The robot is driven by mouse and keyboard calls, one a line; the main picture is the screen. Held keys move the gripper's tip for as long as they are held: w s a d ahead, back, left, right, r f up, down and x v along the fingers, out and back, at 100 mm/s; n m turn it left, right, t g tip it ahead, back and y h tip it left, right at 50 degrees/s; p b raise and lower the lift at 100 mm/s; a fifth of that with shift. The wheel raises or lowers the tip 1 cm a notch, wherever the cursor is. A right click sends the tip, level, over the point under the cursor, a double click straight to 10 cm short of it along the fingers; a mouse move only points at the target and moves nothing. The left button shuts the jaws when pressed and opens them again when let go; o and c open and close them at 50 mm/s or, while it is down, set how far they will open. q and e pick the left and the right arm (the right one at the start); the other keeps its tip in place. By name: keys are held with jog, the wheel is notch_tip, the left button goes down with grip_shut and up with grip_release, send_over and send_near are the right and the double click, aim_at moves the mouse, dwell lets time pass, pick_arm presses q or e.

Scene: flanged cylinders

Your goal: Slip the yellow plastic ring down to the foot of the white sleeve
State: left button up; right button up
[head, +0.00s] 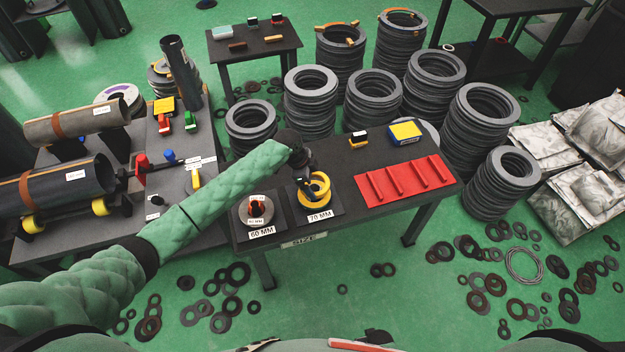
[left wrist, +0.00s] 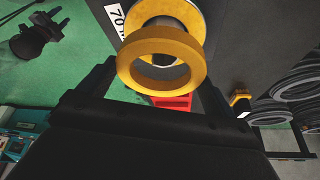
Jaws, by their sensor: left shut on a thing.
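The yellow ring (left wrist: 128,68) is between the two fingers of my left gripper (left wrist: 155,90), which is shut on it. In the head view the left gripper (head: 308,172) is over the 70 MM plate, with the yellow ring (head: 323,184) under it. Below the ring is a yellow flange (left wrist: 193,14) with a pale sleeve (left wrist: 165,20) rising from its middle; both are partly hidden by the ring. The ring overlaps the sleeve's end in the wrist view; I cannot tell whether it is around the sleeve. My right gripper is not in view.
A grey flanged piece (head: 257,210) stands on the 60 MM plate to the left. A red rack (head: 405,182), a blue and yellow box (head: 405,132) and a small yellow-black block (head: 358,139) lie to the right. Stacks of grey rings (head: 373,97) stand behind the table.

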aim_at(313, 188)
pick_arm(q)
jog(key=shift+f+b, duration=1.2)
jog(key=shift+f, duration=1)
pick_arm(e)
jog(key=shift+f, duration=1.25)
pick_arm(q)
jog(key=o, duration=0.7)
jog(key=shift+o, duration=0.2)
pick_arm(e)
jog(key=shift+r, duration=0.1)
pick_arm(q)
jog(key=shift+b+v, duration=1.2)
jog(key=shift+v, duration=2.7)
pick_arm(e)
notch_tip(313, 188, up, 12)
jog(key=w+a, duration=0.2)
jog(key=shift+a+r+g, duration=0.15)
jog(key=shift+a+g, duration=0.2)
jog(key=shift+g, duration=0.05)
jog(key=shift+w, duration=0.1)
